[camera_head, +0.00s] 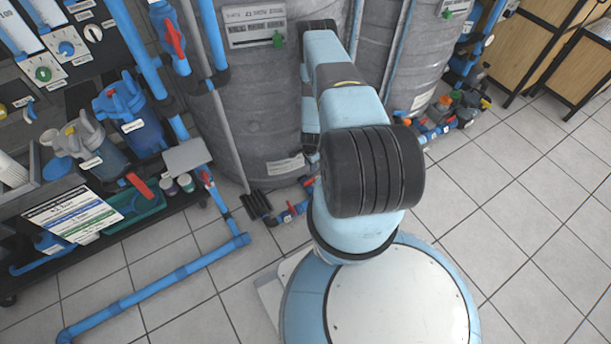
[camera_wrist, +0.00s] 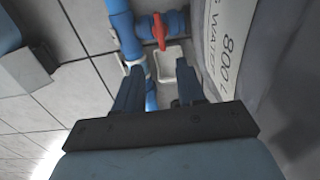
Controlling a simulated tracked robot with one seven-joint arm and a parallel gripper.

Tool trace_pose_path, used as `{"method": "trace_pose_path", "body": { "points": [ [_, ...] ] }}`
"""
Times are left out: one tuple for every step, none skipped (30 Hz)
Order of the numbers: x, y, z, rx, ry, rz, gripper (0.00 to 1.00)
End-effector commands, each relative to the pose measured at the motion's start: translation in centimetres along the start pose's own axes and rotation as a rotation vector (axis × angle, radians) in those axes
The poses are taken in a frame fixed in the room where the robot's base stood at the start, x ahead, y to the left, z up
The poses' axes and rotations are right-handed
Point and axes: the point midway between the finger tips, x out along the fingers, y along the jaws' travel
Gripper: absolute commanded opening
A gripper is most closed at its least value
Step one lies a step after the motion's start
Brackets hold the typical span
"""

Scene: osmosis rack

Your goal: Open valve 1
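In the wrist view my gripper (camera_wrist: 159,66) is open, with its two dark fingers apart and nothing between them. A red valve handle (camera_wrist: 160,31) on a blue valve body shows ahead of the fingertips, near the top and roughly in line with the gap. The handle is apart from both fingers. Several red handles show there, including one on an upright pipe (camera_head: 175,38) and one low by the tank (camera_head: 288,216). I cannot tell which is valve 1.
Large grey tanks (camera_head: 262,110) stand behind my arm. A labelled tank (camera_wrist: 230,45) is close on the right in the wrist view. A rack with filters (camera_head: 130,117) is at left. Blue pipe (camera_head: 160,287) runs along the floor. Tiled floor (camera_head: 530,230) at right is clear.

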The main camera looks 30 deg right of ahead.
Motion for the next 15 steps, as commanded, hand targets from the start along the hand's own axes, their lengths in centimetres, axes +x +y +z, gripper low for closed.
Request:
{"method": "trace_pose_path", "body": {
  "points": [
    [0.4, 0.0, 0.2, -0.003, -0.001, 0.001, 0.39],
    [0.6, 0.0, 0.3, -0.004, -0.001, 0.002, 0.39],
    [1.1, 0.0, 0.4, -0.006, -0.001, 0.002, 0.39],
    [1.4, 0.0, 0.4, -0.007, -0.001, 0.002, 0.39],
    [1.8, -0.1, 0.5, -0.008, -0.001, 0.001, 0.39],
    [2.3, 0.0, 0.5, -0.009, -0.001, 0.002, 0.39],
    [2.8, 0.0, 0.5, -0.009, -0.001, 0.002, 0.39],
    [3.2, -0.1, 0.5, -0.01, 0.0, 0.001, 0.39],
    [3.8, -0.1, 0.6, -0.01, 0.0, 0.001, 0.39],
    [4.3, -0.1, 0.6, -0.01, 0.0, 0.001, 0.39],
    [4.7, -0.1, 0.6, -0.01, -0.001, 0.001, 0.39],
    [5.3, -0.1, 0.6, -0.01, -0.001, 0.001, 0.39],
    [5.7, 0.0, 0.6, -0.01, -0.001, 0.002, 0.39],
    [6.1, -0.1, 0.6, -0.01, -0.001, 0.001, 0.39],
    [6.7, -0.1, 0.6, -0.01, -0.001, 0.001, 0.39]
  ]
}}
